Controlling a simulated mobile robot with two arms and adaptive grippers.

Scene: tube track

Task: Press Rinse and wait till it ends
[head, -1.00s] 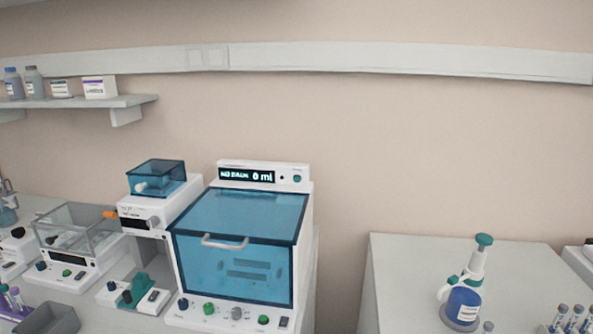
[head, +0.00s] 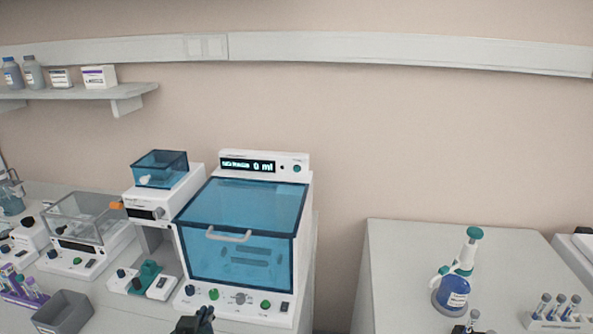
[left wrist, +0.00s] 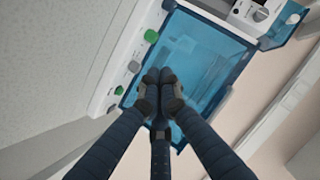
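A white machine with a blue see-through lid (head: 245,205) stands on the left bench, its lid down. Its display (head: 248,166) reads "0 ml" after some small, unclear text. A round teal button (head: 297,168) sits right of the display. The front panel has a green button (head: 213,295), a second green button (head: 265,304), dark and grey knobs and a switch. I cannot read which is Rinse. My left gripper (head: 205,314) is low in front of the panel. In the left wrist view its fingers (left wrist: 159,76) are together and empty, over the blue lid (left wrist: 200,62).
A smaller blue-lidded device (head: 160,168) and a clear-lidded box (head: 85,215) stand left of the machine. A grey bin (head: 62,312) is at the front left. A gap separates the benches.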

